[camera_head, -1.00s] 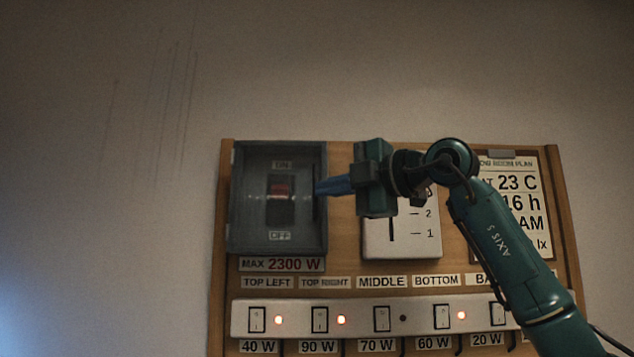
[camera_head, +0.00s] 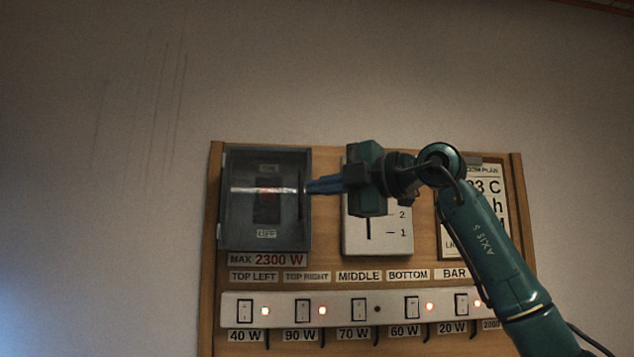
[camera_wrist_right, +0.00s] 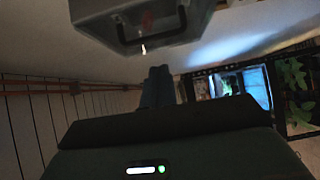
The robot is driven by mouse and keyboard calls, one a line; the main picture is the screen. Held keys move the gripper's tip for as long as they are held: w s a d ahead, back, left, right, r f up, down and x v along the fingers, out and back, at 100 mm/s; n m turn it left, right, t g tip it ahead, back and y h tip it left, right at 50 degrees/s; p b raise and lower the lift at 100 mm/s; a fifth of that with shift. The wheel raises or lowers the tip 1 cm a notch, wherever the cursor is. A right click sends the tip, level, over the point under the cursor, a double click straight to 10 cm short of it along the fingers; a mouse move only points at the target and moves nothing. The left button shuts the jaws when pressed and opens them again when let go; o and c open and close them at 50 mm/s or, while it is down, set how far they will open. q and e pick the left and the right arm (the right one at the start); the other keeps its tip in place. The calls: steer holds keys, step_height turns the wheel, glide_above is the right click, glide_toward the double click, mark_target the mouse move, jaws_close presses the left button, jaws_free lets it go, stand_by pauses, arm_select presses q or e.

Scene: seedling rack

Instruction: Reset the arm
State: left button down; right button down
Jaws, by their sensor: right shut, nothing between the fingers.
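My right gripper (camera_head: 309,187) is shut and empty, its blue fingers pointing left. In the head view its tips show at the right edge of the grey breaker box (camera_head: 226,215), beside the dark handle. In the right wrist view the fingers (camera_wrist_right: 158,82) point at the box (camera_wrist_right: 100,12), with its black handle and a small gap between. The box front looks covered by a clear, smoky lid; the breaker switch (camera_head: 267,205) behind it is dim. The right arm hides parts of the dial plate (camera_head: 375,240) and the plan sheet. My left gripper is not in view.
The wooden board (camera_head: 330,160) hangs on a plain wall (camera_head: 120,180). Below the box is a white switch strip (camera_head: 335,312) with red lamps; the middle one is dark. The wall left of and above the board is clear. A screen (camera_wrist_right: 257,85) and plants (camera_wrist_right: 295,75) show at right.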

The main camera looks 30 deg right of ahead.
steer(key=d+b+v, duration=0.1)
steer(key=b+v, duration=0.1)
steer(key=v, duration=0.8)
steer(key=shift+w, duration=0.35)
